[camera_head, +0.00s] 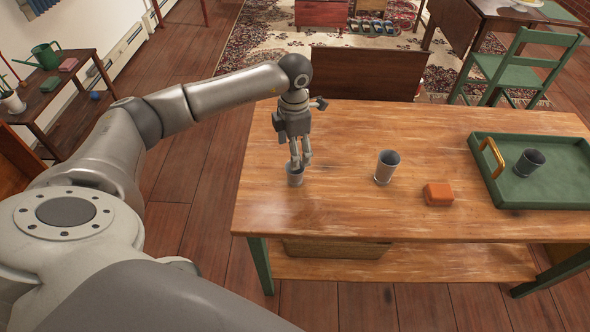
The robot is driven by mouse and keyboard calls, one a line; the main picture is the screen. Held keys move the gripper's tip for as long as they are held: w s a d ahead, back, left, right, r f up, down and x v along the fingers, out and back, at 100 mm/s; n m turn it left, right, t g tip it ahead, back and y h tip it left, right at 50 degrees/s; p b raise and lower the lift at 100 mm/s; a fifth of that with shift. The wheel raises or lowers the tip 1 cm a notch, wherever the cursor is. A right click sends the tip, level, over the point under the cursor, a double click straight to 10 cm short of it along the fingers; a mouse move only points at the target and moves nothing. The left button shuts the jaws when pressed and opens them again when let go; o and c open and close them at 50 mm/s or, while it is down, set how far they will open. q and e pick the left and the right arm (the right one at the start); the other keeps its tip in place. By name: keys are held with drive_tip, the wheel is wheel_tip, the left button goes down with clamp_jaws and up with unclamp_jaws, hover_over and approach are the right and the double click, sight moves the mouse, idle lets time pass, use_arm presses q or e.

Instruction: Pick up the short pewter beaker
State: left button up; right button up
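A short pewter beaker (295,176) stands upright near the left end of the wooden table. My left gripper (301,163) points straight down at its rim. The fingertips overlap the beaker's rear rim in this view. A narrow gap shows between the fingers, but I cannot tell whether they are touching or gripping the wall. A taller pewter beaker (386,168) stands upright to the right, apart from the gripper. Another dark pewter beaker (528,163) is in the green tray. My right gripper is not in view.
The wooden table (340,215) has an orange block (438,194) right of the taller beaker. The green tray (558,196) with a yellow handle fills the table's right end. The table's front middle is clear.

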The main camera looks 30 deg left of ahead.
sight(295, 174)
use_arm(q)
wheel_tip(295, 174, down, 9)
drive_tip(key=b, duration=0.5)
drive_tip(key=shift+w+f+b, duration=0.15)
drive_tip(key=shift+f+b, duration=0.05)
drive_tip(key=shift+b, duration=0.1)
drive_tip(key=shift+r, duration=0.1)
drive_tip(key=c, duration=1.2)
